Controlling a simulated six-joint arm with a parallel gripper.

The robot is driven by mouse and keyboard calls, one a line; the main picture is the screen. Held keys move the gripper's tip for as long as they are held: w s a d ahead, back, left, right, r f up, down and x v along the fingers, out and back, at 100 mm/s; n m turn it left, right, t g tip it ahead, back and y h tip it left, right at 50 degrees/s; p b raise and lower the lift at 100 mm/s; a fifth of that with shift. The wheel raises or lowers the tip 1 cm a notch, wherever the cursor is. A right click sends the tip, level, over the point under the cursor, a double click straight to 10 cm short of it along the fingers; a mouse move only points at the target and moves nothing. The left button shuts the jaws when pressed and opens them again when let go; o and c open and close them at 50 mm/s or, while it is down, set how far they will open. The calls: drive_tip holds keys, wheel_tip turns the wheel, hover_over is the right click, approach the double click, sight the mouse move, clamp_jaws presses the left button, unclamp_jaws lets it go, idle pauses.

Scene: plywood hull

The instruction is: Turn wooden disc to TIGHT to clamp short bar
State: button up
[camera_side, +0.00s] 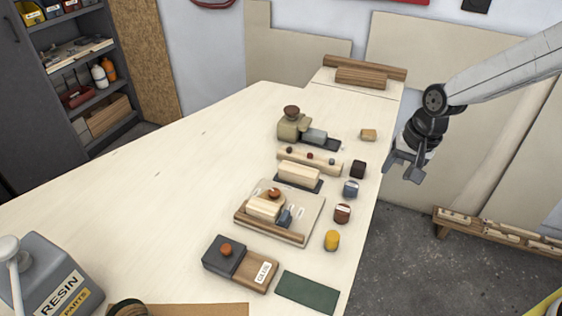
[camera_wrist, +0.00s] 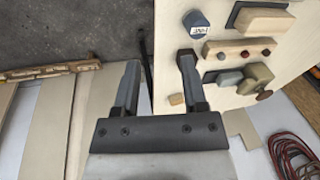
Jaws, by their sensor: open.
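A small clamp fixture (camera_side: 312,222) with a pale board and wooden front rail lies on the table in the side view. On it are a brown wooden disc (camera_side: 274,193), a short pale bar (camera_side: 262,208) and a small blue-grey piece (camera_side: 285,217). Pale markings on the board are too small to read. My gripper (camera_side: 403,176) is open and empty, beyond the table's right edge and well away from the disc. In the wrist view, the open fingers (camera_wrist: 158,70) point past the table edge; the fixture is not seen there.
Behind the fixture stand a pale block (camera_side: 299,173), a pegged rail (camera_side: 308,162) and an olive device (camera_side: 294,126). Several small pieces, including a yellow cylinder (camera_side: 332,240), line the right edge.

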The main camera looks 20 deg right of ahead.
drive_tip(key=shift+s+d+n, duration=0.7)
drive_tip(key=shift+s+d, duration=0.2)
drive_tip(key=shift+s, duration=0.2)
drive_tip(key=o, duration=0.3)
drive_tip(key=n+g+h, duration=0.1)
drive_tip(key=n+g, duration=0.1)
drive_tip(key=n, duration=0.3)
hover_over(274, 191)
drive_tip(key=shift+f, duration=0.65)
drive_tip(key=shift+f, duration=0.15)
drive_tip(key=shift+f, duration=3.75)
clamp_jaws()
